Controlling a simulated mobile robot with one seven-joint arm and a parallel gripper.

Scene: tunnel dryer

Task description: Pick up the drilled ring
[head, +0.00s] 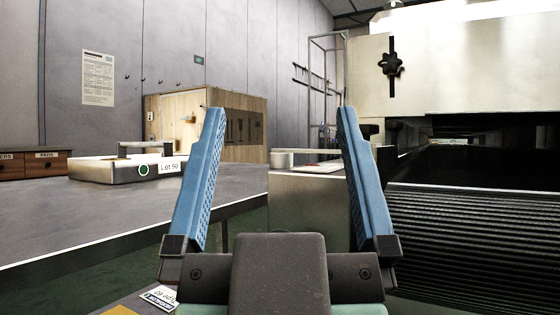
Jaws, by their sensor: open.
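My gripper (280,115) is open, with its two blue ribbed fingers pointing up and wide apart. Nothing is held between them. I cannot make out a drilled ring for certain in the head view.
A wooden crate (240,125) stands behind. The metal cabinet (300,210) is ahead. The dryer (465,70) with its dark ribbed belt (480,225) fills the right.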

